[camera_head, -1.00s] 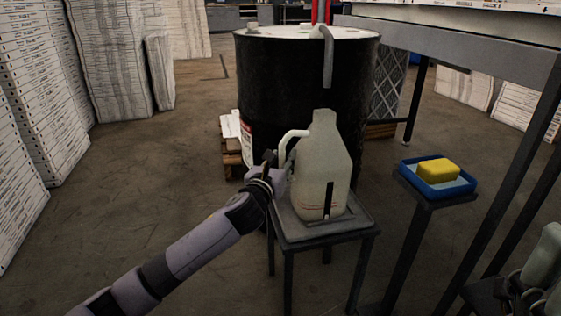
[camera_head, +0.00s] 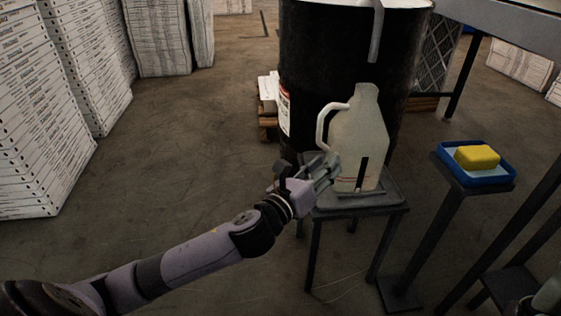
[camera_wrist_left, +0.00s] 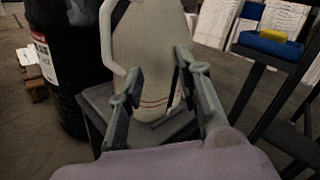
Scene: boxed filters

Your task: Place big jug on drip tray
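The big jug (camera_head: 358,140), pale and translucent with a handle on its left, stands upright on the grey drip tray (camera_head: 393,197) on a small dark stand. In the left wrist view the jug (camera_wrist_left: 150,50) fills the upper middle, with a red line near its base; the tray (camera_wrist_left: 97,97) shows at its left. My left gripper (camera_head: 330,170) is at the jug's lower left, below the handle. Its two fingers are apart in the left wrist view (camera_wrist_left: 160,98), with nothing held between them. Whether a finger touches the jug is unclear.
A black drum (camera_head: 320,60) stands close behind the jug. A blue tray (camera_head: 508,177) with a yellow block (camera_head: 477,156) is on a narrow stand to the right. Dark frame bars crowd the lower right. Stacked white boxes (camera_head: 40,110) line the left; the floor between is clear.

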